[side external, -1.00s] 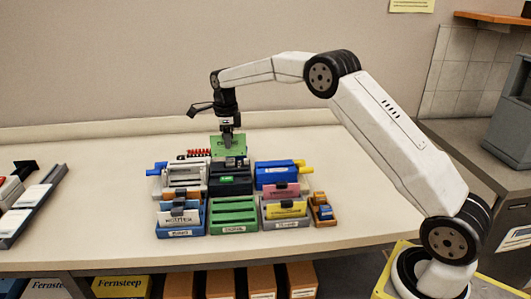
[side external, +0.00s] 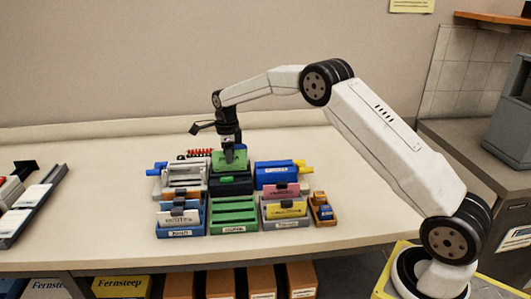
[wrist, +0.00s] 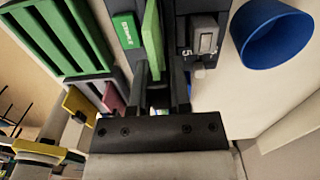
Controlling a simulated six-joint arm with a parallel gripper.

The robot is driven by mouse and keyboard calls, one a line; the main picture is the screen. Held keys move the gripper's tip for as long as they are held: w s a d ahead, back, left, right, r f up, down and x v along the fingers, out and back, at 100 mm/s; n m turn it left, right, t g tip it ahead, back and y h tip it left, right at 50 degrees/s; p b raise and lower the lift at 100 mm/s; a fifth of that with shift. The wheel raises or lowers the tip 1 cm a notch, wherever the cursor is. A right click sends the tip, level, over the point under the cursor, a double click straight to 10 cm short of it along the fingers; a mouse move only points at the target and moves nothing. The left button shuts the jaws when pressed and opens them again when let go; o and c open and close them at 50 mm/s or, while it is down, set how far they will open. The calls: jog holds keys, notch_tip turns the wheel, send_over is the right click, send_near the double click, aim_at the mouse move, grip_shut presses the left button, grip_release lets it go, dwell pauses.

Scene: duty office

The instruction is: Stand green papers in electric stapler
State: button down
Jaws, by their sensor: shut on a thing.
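The green papers (side external: 230,162) are upright in my gripper (side external: 229,152), at the dark electric stapler (side external: 231,185) in the back row's middle. In the side view their lower edge meets the stapler's top; I cannot tell how deep they sit in it. In the wrist view the green papers (wrist: 153,35) show nearly edge-on, running up from between the fingers of my gripper (wrist: 160,88). The electric stapler there has a green label (wrist: 126,31) on its left part and a grey switch (wrist: 205,38) on its right.
A grey-white rack (side external: 184,178) stands left of the stapler, a blue device (side external: 276,174) right. In front are a blue card tray (side external: 181,220), a green slotted rack (side external: 233,215) and a grey card tray (side external: 285,211). The wrist view shows a blue cup (wrist: 270,38).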

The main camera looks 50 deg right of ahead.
jog(key=shift+f, duration=1.45)
jog(key=shift+c, duration=2.4)
grip_release()
jog(key=shift+r, duration=0.15)
jog(key=shift+r, duration=4.35)
